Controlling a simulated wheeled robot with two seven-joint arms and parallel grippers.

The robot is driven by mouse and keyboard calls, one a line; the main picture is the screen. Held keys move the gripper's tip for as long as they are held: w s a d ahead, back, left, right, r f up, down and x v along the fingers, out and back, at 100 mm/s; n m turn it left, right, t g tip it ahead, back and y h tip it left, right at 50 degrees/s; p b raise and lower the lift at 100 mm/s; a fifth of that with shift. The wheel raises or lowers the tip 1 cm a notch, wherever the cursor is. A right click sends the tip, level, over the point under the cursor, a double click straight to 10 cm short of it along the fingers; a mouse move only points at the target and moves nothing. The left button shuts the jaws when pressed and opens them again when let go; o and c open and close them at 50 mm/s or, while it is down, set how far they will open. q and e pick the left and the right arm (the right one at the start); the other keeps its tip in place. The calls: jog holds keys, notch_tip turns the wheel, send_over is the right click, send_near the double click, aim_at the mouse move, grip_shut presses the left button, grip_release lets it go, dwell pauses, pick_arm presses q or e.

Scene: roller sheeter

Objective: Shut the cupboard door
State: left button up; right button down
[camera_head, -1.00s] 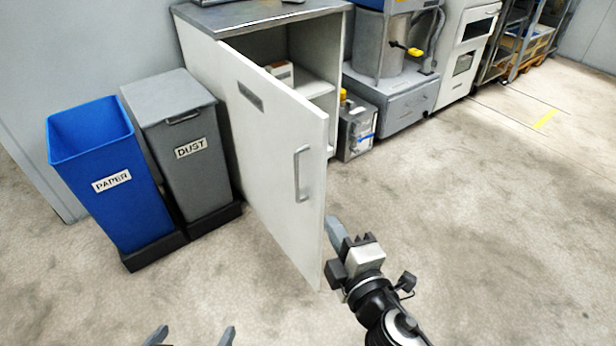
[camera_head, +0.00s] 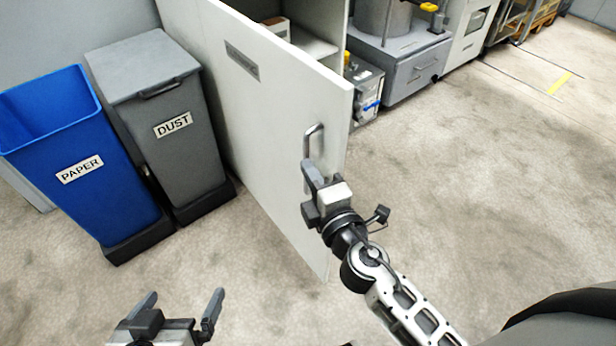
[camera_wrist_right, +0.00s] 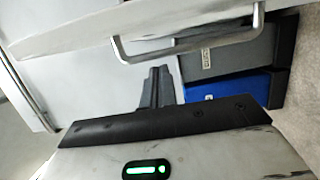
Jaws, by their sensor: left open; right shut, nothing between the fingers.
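The white cupboard door (camera_head: 250,120) stands wide open, swung out from the cupboard (camera_head: 330,22). A metal bar handle (camera_head: 312,138) sits near its free edge. My right gripper (camera_head: 309,172) is shut and empty. In the head view it overlaps the door just below the handle; whether it touches the door is unclear. In the right wrist view the shut fingers (camera_wrist_right: 157,86) lie near the handle (camera_wrist_right: 185,48), not around it. My left gripper (camera_head: 180,302) is open and empty at the bottom left, over the floor, apart from the door.
A blue PAPER bin (camera_head: 75,150) and a grey DUST bin (camera_head: 165,120) stand left of the door. A grey metal box (camera_head: 367,92) and a machine (camera_head: 405,65) stand right of the cupboard. The floor on the right is clear.

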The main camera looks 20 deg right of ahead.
aim_at(329, 165)
jog(key=shift+w+d, duration=0.3)
jog(key=shift+d, duration=0.7)
jog(key=shift+w+d, duration=0.25)
jog(key=shift+d, duration=0.7)
